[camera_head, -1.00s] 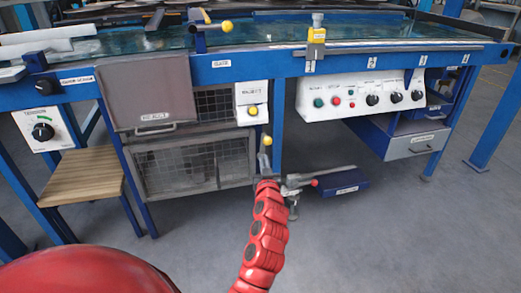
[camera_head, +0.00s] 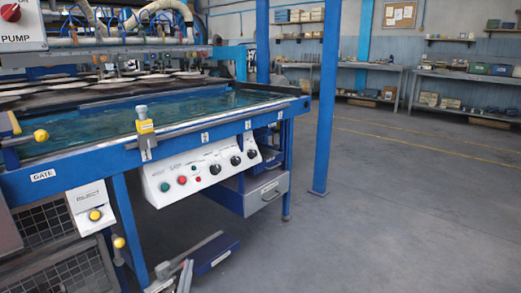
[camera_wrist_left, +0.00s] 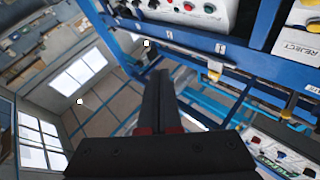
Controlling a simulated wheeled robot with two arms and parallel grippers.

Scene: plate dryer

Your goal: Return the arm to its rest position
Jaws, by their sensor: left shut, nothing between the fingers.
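My left gripper (camera_wrist_left: 158,72) shows in the left wrist view. Its two dark fingers lie together, shut, with nothing seen between them. Beyond them are the blue frame of the plate dryer (camera_wrist_left: 240,62) and its white control panel (camera_wrist_left: 185,12), seen from a turned angle. The fingers appear clear of the frame. In the head view I cannot make out my left arm or gripper with certainty; grey metal parts (camera_head: 165,270) at the bottom edge are too cut off to name. My right gripper is not in view.
The floor (camera_head: 410,220) at right is open.

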